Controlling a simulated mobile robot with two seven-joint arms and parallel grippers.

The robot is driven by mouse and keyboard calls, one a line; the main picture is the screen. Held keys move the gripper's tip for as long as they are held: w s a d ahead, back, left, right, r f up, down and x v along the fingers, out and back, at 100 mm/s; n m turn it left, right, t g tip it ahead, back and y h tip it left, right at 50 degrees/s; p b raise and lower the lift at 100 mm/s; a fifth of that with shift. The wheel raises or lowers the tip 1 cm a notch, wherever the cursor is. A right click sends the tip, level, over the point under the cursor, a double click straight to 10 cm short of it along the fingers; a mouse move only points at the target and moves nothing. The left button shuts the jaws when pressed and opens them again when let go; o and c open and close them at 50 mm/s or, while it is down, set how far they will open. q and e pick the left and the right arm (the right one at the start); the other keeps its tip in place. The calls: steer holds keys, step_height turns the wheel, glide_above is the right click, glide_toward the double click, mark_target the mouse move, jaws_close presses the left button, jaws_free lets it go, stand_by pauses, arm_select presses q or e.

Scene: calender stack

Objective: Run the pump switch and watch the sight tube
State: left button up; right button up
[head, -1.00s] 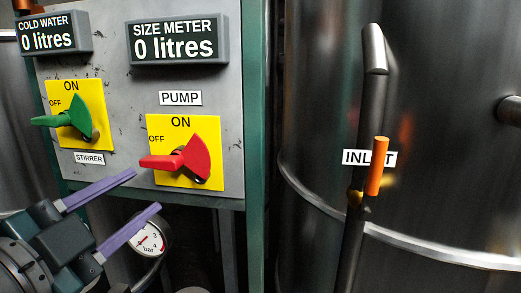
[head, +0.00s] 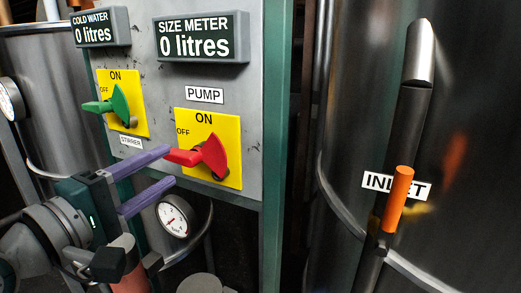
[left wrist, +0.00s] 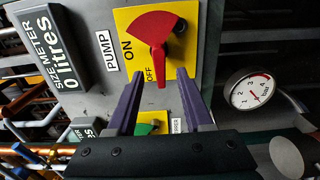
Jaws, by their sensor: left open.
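The red pump switch (head: 212,155) sits on a yellow plate (head: 227,127) below the PUMP label. Its handle points left, on the OFF side. My left gripper (head: 170,166) has two purple fingers, open and empty, with the tips close to the handle's end. In the left wrist view the red handle (left wrist: 158,60) points down to the gap between the open fingertips (left wrist: 159,76); contact cannot be told. The size meter (head: 201,37) reads 0 litres. I cannot identify a sight tube. My right gripper is not in view.
The green stirrer switch (head: 117,104) is left of the pump switch, also towards OFF. The cold water display (head: 100,27) reads 0 litres. A pressure gauge (head: 175,216) is below the panel. A tank with an INLET label (head: 375,184) and orange handle (head: 398,200) stands right.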

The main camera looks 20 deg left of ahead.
mark_target(177, 160)
arm_select(q)
steer(key=shift+w+d, duration=0.15)
steer(key=shift+w, duration=1.25)
steer(key=shift+w+d, duration=0.1)
steer(key=shift+w, duration=1.25)
jaws_close()
